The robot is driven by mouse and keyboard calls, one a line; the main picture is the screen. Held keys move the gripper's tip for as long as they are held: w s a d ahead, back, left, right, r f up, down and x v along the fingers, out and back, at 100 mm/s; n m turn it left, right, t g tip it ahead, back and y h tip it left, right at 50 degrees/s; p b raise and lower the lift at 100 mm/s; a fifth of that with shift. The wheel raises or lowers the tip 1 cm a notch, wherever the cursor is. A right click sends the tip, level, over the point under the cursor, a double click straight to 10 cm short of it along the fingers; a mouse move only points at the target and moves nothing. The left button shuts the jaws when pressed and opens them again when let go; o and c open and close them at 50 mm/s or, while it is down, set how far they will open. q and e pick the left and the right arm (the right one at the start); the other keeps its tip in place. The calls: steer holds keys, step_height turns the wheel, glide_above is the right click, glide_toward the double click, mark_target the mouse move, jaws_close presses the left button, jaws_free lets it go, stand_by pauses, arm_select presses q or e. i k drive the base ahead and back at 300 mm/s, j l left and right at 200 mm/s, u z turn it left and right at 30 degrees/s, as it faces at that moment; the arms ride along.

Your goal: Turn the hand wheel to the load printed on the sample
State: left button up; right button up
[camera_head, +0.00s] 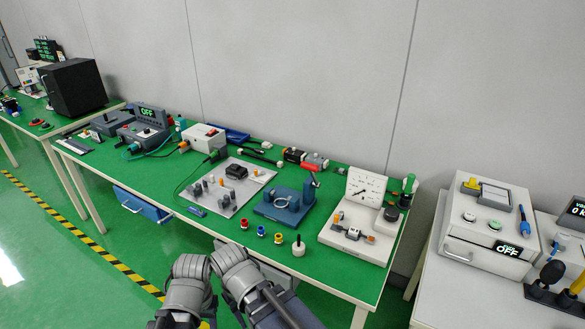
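A white-based rig (340,243) stands at the right end of the long green-topped table. It carries an upright white panel with a dial (365,188). A small light block, perhaps the sample (353,233), lies among grey and orange fittings at the front of the base. Any print and the dial reading are too small to read. My two grey arms show at the bottom centre, short of the table; no gripper fingers are visible on either.
A blue fixture (283,205) and a metal plate with several posts (227,189) stand left of the rig. A separate bench at right holds a white device (490,225) reading OFF.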

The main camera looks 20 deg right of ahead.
mark_target(390, 214)
steer(key=z, duration=1.3)
